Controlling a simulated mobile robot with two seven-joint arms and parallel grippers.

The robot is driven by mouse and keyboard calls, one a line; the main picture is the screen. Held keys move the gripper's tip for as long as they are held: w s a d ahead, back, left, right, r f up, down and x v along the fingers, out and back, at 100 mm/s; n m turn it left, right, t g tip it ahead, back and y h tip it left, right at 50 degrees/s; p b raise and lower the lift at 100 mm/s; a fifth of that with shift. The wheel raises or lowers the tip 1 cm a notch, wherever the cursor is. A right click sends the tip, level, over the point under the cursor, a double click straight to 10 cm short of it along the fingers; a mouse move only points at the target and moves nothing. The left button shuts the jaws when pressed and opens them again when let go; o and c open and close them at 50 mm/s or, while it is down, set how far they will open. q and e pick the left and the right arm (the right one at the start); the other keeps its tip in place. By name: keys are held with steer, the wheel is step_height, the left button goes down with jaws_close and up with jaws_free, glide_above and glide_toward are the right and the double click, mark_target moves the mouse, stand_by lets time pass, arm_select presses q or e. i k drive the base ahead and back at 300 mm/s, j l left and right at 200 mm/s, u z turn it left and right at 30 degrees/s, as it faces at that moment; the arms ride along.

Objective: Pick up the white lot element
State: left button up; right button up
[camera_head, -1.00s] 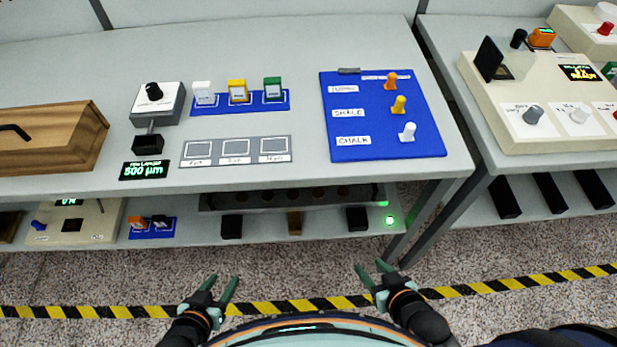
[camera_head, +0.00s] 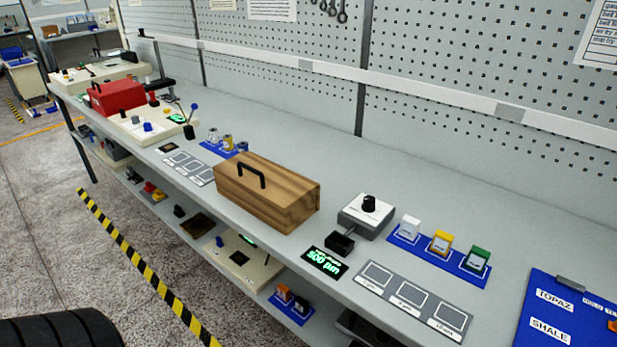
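A white block (camera_head: 410,228) with a label on its front stands at the left end of a blue holder (camera_head: 424,250) on the grey bench. A yellow block (camera_head: 441,242) and a green block (camera_head: 477,259) stand beside it in the same holder. Neither of my grippers is in view.
A wooden box with a black handle (camera_head: 266,195) and a grey device with a black knob (camera_head: 366,212) stand left of the holder. A grey three-square plate (camera_head: 411,297) lies in front of it, and a blue board (camera_head: 570,310) lies to the right. A pegboard wall rises behind.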

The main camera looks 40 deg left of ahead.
mark_target(214, 138)
steer(key=u, duration=1.8)
steer(key=i+j+z, duration=0.1)
steer(key=i+j, duration=0.3)
steer(key=j, duration=0.25)
steer(key=i+j+z, duration=0.25)
steer(key=i+j, duration=0.15)
steer(key=j, duration=0.3)
steer(key=i+j, duration=0.2)
steer(key=j, duration=0.2)
steer(key=i+j+z, duration=0.15)
steer(key=j, duration=0.2)
steer(key=i+j+z, duration=0.1)
steer(key=j, duration=0.3)
steer(key=i, duration=0.05)
